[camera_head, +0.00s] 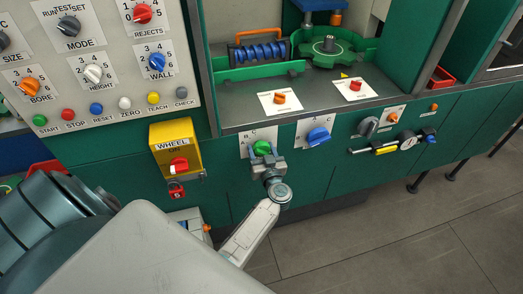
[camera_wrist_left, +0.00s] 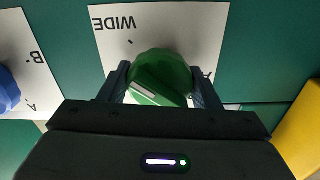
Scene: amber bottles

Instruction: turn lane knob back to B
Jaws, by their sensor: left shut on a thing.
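My left gripper (camera_head: 263,155) is at the green knob (camera_head: 262,147) on the front of the machine. In the left wrist view the gripper's two fingers (camera_wrist_left: 161,85) are on either side of the green knob (camera_wrist_left: 160,76), shut on it. Its white plate (camera_wrist_left: 180,25) reads WIDE, upside down in this view; the rest of its lettering is partly hidden. A blue knob (camera_head: 318,137) stands just right of it on a plate marked A. In the left wrist view this blue knob (camera_wrist_left: 8,90) is at the left edge, beside letters A and B. My right gripper is not in view.
A yellow WHEEL box (camera_head: 174,145) with a red switch is left of the green knob. A control panel (camera_head: 105,105) with several knobs and buttons is at upper left. Floor (camera_head: 400,235) is clear at right.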

